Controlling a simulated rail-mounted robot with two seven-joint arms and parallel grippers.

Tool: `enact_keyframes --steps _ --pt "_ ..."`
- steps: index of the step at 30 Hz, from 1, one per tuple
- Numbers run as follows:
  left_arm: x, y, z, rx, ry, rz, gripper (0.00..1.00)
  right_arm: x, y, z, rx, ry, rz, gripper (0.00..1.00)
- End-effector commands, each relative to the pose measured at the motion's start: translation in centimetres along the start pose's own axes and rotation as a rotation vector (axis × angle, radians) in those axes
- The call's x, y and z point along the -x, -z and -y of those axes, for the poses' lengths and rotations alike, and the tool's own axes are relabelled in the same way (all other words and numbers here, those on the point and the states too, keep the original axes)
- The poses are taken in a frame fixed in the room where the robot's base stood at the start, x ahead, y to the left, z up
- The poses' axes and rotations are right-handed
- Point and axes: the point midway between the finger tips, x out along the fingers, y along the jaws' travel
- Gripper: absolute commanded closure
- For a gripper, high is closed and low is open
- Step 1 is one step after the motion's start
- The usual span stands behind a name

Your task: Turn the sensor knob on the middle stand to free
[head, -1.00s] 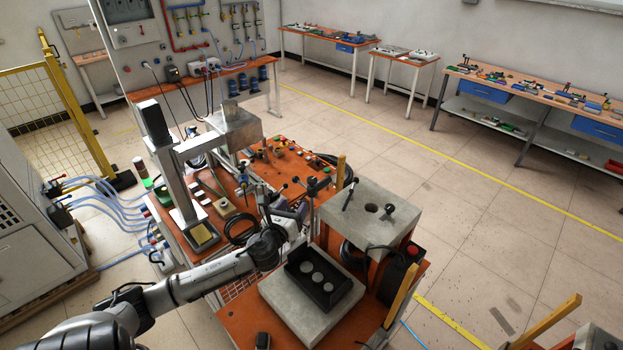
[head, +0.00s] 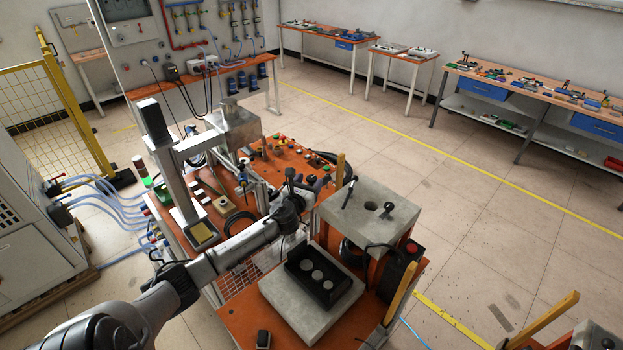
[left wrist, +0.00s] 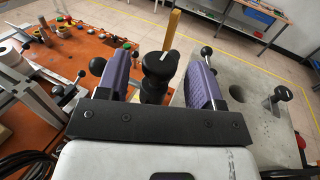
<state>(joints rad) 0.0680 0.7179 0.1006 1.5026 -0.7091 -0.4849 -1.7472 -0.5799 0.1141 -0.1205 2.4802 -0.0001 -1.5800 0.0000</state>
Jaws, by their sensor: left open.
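In the left wrist view a black sensor knob (left wrist: 159,66) with a white line on top stands upright between my left gripper's two purple-padded fingers. My left gripper (left wrist: 160,73) is open, with a finger on either side of the knob and visible gaps. In the head view the left gripper (head: 300,192) is beside the grey block stand, at the right end of the orange bench; my wrist hides the knob there. My right gripper is not in view.
A grey block (head: 368,208) with black-handled levers is close on the right. A black tray with round discs (head: 317,271) lies in front. An upright wooden post (head: 340,170) stands just behind the gripper. The control panel (head: 290,160) lies behind left.

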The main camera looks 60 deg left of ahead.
Motion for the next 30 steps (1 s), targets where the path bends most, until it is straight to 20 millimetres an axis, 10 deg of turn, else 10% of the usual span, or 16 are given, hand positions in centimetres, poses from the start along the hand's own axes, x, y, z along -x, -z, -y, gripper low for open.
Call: enact_keyframes --steps 20,30 --pt "-2.3 0.0 0.0 0.0 0.0 0.0 0.39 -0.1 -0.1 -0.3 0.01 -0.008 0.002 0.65" --pt "-2.3 0.0 0.0 0.0 0.0 0.0 0.72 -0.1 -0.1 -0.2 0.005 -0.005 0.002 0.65"
